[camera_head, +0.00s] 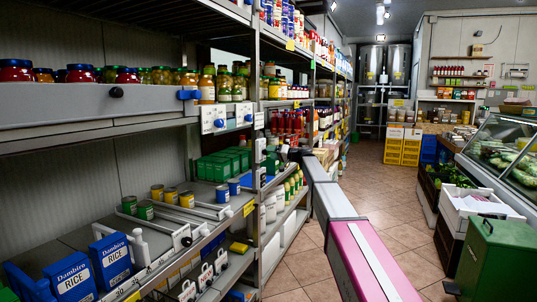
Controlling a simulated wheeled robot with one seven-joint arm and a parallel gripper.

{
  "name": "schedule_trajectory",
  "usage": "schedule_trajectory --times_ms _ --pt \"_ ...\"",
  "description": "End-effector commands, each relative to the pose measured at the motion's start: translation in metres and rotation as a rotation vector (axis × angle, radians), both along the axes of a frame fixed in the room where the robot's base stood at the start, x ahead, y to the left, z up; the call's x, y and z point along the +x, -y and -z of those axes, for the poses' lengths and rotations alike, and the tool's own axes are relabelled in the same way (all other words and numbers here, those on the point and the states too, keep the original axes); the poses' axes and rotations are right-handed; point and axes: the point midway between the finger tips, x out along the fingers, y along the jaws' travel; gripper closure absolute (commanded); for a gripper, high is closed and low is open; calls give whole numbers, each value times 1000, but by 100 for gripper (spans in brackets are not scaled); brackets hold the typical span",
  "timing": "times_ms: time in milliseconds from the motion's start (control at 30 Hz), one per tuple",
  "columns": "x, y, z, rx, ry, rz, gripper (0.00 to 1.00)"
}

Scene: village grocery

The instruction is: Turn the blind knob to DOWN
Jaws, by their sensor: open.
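A long grey panel (60,118) runs along the shelf edge at the left, with a small round black knob (116,91) on its upper part. A blue knob (188,95) is at its right end. Two small white plates with blue knobs, a nearer one (213,119) and a farther one (244,114), are on the same shelf edge. The DOWN marking is too small to read, and I cannot tell which is the blind knob. My boxy arm reaches from the bottom right toward the shelf post. My gripper (285,151) shows small at its end, open, right of the knobs and apart from them.
Jars (160,75) stand above the panel. Cans (170,195) and blue rice boxes (72,278) fill the lower shelf, whose edge carries white fittings with black knobs. A green bin (490,262) and glass display case (505,155) are at right. The tiled aisle (385,185) is clear.

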Motion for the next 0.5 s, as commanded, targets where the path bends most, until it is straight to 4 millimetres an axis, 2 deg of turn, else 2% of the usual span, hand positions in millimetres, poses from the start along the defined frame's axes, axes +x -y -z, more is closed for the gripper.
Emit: schedule_trajectory --times_ms 33,200,467,500 --pt "4 -8 0 0 0 -1 37" --pt "8 -21 0 -1 0 -1 37" --pt "8 -23 0 -1 0 1 37" --pt "8 -23 0 -1 0 1 46"
